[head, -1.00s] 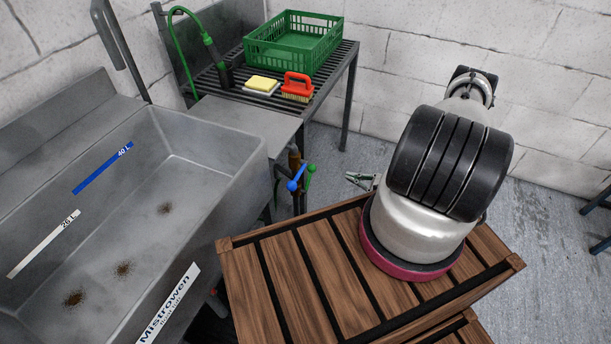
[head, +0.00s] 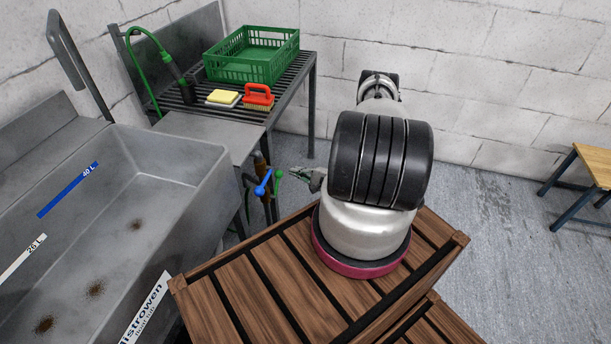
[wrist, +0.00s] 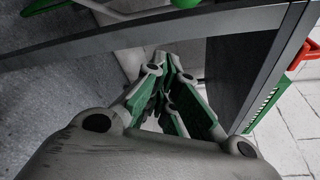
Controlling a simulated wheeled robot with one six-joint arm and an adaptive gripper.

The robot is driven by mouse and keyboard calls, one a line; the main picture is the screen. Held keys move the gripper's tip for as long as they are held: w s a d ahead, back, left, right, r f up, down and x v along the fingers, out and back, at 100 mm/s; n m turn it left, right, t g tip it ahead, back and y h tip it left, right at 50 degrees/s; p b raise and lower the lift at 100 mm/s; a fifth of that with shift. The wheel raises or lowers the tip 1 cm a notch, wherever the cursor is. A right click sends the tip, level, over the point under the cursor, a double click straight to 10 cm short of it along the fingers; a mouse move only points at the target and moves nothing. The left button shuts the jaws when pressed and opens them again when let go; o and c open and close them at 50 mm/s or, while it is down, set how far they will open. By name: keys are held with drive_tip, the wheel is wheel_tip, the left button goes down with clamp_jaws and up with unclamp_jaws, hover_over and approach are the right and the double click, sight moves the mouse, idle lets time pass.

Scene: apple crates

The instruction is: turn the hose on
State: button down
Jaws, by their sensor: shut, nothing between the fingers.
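The tap post (head: 262,170) stands beside the sink's right end, with a blue lever (head: 263,184) and a green lever (head: 279,175) on it. A green hose (head: 141,62) arches above the rack at the back left and ends in a dark nozzle (head: 184,88). My gripper (head: 299,172) is shut and empty, just right of the green lever; I cannot tell whether they touch. In the wrist view its closed fingers (wrist: 166,84) point away beneath a dark bar, and a green rounded part (wrist: 186,3) shows at the top edge.
A grey sink (head: 200,165) fills the left. A slatted rack (head: 290,72) holds a green crate (head: 250,58), a yellow sponge (head: 222,97) and a red brush (head: 258,95). A slatted wooden crate (head: 235,290) is in front. Floor is open at right, before a wooden table (head: 597,165).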

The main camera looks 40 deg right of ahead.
drive_tip(key=shift+w+a+r, duration=0.1)
drive_tip(key=shift+a+r, duration=0.15)
drive_tip(key=shift+a, duration=0.4)
drive_tip(key=shift+w+a+r, duration=0.1)
drive_tip(key=shift+a+r, duration=0.1)
drive_tip(key=shift+a, duration=0.4)
drive_tip(key=shift+w+a+r, duration=0.1)
drive_tip(key=shift+a+r, duration=0.15)
drive_tip(key=shift+a, duration=0.4)
drive_tip(key=shift+r, duration=0.1)
